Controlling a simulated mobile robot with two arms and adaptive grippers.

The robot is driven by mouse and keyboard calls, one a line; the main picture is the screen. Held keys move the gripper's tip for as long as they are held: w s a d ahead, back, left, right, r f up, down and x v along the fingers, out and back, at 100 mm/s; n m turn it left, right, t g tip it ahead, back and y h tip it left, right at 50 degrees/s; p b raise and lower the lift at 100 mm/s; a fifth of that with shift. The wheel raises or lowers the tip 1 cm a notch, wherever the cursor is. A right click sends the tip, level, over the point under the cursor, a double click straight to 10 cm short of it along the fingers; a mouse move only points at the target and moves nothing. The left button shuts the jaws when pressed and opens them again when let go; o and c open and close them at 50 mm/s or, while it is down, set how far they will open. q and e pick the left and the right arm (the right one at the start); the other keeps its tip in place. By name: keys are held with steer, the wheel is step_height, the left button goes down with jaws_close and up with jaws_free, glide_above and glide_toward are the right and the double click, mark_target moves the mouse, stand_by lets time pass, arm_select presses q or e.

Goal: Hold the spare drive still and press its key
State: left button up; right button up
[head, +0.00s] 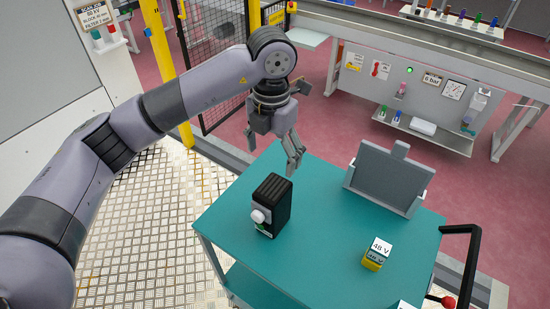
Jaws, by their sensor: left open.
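The spare drive appears to be the black ribbed box (273,199) standing upright on the teal cart top (320,255). A white round knob (259,216) sticks out of its left-facing side, with a small green patch below it. I cannot tell which of these is the key. My left gripper (290,158) is open and empty, pointing down above the cart's far edge. It is just behind the drive, apart from it. My right gripper is not in view.
A grey tilted panel (390,180) stands at the cart's back right. A yellow and white 48 V block (376,254) sits at the front right. The cart has a black handle (473,262) at right. The cart's middle is clear. A yellow post (165,70) and mesh fence stand behind.

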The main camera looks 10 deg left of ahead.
mark_target(272, 189)
arm_select(q)
steer(key=shift+s+f+p, duration=0.2)
steer(key=shift+s+f, duration=0.1)
steer(key=shift+f, duration=0.2)
steer(key=shift+s+f+p, duration=0.2)
steer(key=shift+s+f, duration=0.05)
steer(key=shift+f, duration=0.2)
step_height(272, 189, down, 3)
steer(key=shift+f+p, duration=0.2)
steer(key=shift+p, duration=0.4)
step_height(272, 189, down, 7)
steer(key=shift+w+r+p, duration=0.15)
steer(key=shift+r+p, duration=0.05)
steer(key=shift+p, duration=0.8)
step_height(272, 189, down, 4)
steer(key=shift+r+p, duration=0.1)
steer(key=shift+p, duration=0.4)
steer(key=shift+d+f, duration=0.1)
steer(key=shift+f, duration=0.5)
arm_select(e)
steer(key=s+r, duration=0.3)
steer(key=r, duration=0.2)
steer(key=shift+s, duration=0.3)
arm_select(q)
steer(key=shift+c, duration=0.3)
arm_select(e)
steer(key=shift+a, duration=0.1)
